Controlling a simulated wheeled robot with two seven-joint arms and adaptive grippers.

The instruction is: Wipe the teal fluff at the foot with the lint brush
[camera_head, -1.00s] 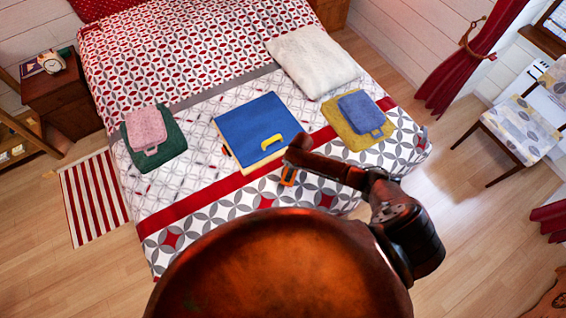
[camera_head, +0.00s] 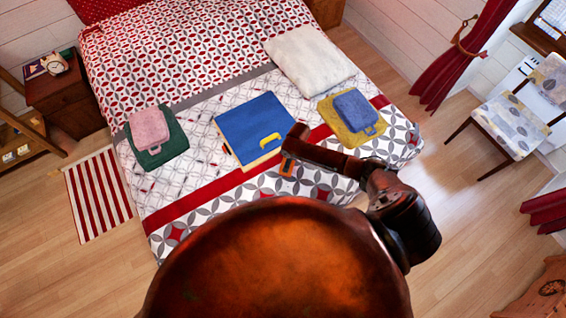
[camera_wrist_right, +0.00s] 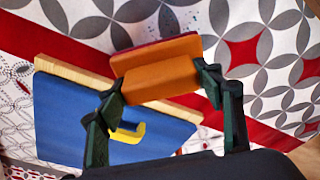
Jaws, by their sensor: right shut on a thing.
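The lint brush (camera_wrist_right: 155,80) is an orange block with a dark red strip along its far side. My right gripper (camera_wrist_right: 162,88) is shut on it, with one dark green finger at each end. In the head view the brush (camera_head: 287,167) is a small orange patch below the blue case, mostly hidden by my right arm. Small teal-blue specks of fluff (camera_wrist_right: 190,18) lie on the patterned bedspread just beyond the brush in the wrist view. I cannot tell whether the brush touches the cloth. My left gripper is not in view.
A blue case (camera_head: 250,125) with a yellow handle lies close to the brush. A blue bag on a mustard towel (camera_head: 335,123), a pink bag on a green towel (camera_head: 175,150) and a white pillow (camera_head: 308,62) also lie on the bed (camera_head: 190,205).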

